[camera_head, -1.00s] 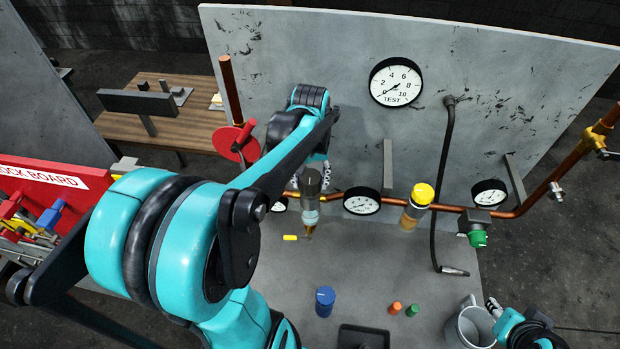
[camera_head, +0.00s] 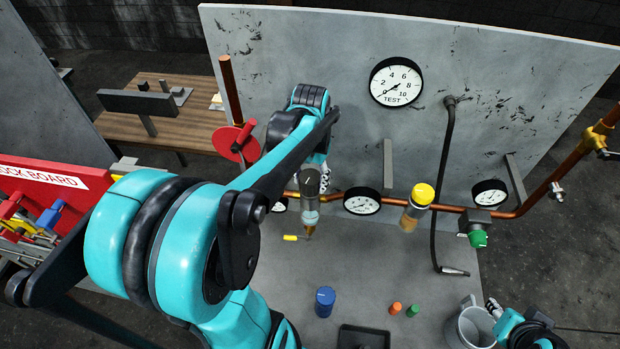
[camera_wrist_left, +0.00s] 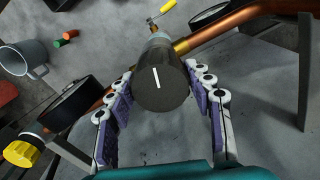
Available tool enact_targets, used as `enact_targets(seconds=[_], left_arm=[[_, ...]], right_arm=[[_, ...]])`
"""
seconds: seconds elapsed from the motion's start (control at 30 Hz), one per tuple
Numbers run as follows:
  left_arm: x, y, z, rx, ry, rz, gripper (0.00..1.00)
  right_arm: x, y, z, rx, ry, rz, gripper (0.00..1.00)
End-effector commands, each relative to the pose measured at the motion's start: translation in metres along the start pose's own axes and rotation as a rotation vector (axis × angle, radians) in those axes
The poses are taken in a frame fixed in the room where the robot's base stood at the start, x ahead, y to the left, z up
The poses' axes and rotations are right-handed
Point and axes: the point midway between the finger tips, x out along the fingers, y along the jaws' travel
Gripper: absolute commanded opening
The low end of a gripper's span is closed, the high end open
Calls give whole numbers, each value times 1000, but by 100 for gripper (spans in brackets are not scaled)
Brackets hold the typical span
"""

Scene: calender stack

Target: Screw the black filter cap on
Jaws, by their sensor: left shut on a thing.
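The black filter cap (camera_head: 309,180) sits at the top of the left filter on the copper pipe, above a clear bowl (camera_head: 310,219). In the left wrist view the cap (camera_wrist_left: 162,88) shows its round top with a white line. My left gripper (camera_head: 325,177) is at the cap, partly hidden by its own arm in the head view. In the wrist view its purple-padded fingers (camera_wrist_left: 165,112) flank the cap, and it is shut on it. The thread under the cap is hidden. A small part of my right gripper (camera_head: 493,308) shows at the lower right; its jaws are unclear.
A yellow-capped filter (camera_head: 421,195) and gauges (camera_head: 362,201) stand right along the copper pipe (camera_head: 522,212). A yellow-handled valve (camera_head: 290,238) is below the left filter.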

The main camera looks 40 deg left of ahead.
Motion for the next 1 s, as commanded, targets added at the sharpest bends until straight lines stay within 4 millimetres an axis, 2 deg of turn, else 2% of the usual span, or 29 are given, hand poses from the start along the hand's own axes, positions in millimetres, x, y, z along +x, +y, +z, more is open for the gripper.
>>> enact_targets(seconds=[0.1,0.37,0.6,0.87,1.0], left_arm=[[0,0,0,92,-1,1,22],[0,0,0,107,-1,1,22],[0,0,0,285,-1,1,22],[0,0,0,300,-1,1,22],[0,0,0,416,-1,1,22]], right_arm=[[0,0,0,0,0,0,35],[0,0,0,0,0,0,35],[1,0,1,0,0,0,35],[1,0,0,0,0,0,35],[1,0,1,0,0,0,35]])
